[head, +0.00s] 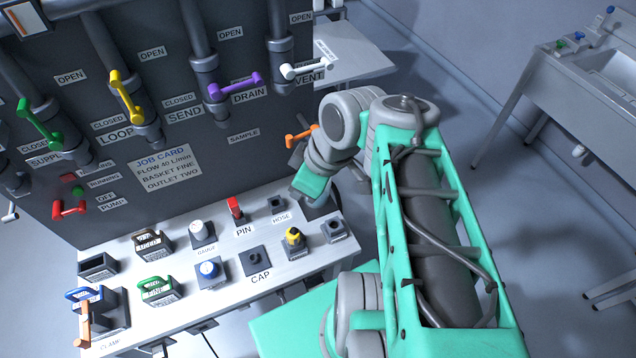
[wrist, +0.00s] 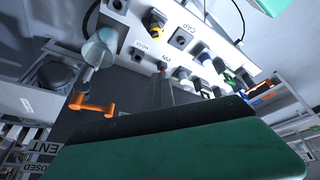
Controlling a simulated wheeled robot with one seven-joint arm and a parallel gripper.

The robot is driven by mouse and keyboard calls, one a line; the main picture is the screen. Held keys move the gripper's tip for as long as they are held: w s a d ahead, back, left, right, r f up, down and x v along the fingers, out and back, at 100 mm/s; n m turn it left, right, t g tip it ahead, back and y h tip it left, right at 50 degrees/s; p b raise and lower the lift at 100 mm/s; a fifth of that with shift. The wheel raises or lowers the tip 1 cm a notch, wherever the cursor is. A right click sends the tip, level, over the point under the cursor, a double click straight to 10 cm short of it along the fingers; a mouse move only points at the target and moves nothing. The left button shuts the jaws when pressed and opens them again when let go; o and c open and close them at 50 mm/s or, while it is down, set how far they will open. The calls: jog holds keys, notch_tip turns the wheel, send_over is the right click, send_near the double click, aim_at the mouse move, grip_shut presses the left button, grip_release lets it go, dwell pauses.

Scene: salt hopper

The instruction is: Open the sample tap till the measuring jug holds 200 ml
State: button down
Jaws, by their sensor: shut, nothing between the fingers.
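The sample tap's orange handle (head: 301,134) sticks out from the dark panel, right of the SAMPLE label. It also shows in the wrist view (wrist: 92,104), left of my gripper. A pale, see-through rounded vessel (wrist: 99,49), possibly the measuring jug, stands beyond the handle in the wrist view. I cannot read its level, and the head view hides it.
The white bench (head: 232,265) carries several fittings, including a red pin (head: 235,208) and a yellow-topped part (head: 294,238). Green, yellow, purple (head: 235,86) and white valve levers line the panel above. A job card (head: 165,164) is on the panel. A sink stands far right.

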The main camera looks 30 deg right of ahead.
jog(key=s+d+f+m, duration=0.1)
jog(key=d+m, duration=0.1)
jog(key=d, duration=0.5)
jog(key=shift+s+f, duration=0.25)
jog(key=shift+s, duration=0.1)
jog(key=shift+s+d+r+n+g+y, duration=0.1)
jog(key=shift+s+d+n, duration=0.35)
jog(key=shift+d, duration=0.3)
jog(key=shift+s+d+r+n+g+y, duration=0.1)
jog(key=shift+s+d+n, duration=0.35)
jog(key=shift+d, duration=0.35)
jog(key=shift+s+d+n+g+y, duration=0.1)
jog(key=shift+s+d+n, duration=0.35)
jog(key=shift+d, duration=0.3)
jog(key=shift+w, duration=0.15)
jog(key=d+n, duration=0.1)
jog(key=d+n+b, duration=0.1)
jog(key=d, duration=0.1)
jog(key=d+n+g, duration=0.1)
jog(key=d, duration=0.1)
jog(key=shift+w+d+y, duration=0.15)
jog(key=shift+w+y, duration=0.15)
jog(key=shift+w, duration=0.05)
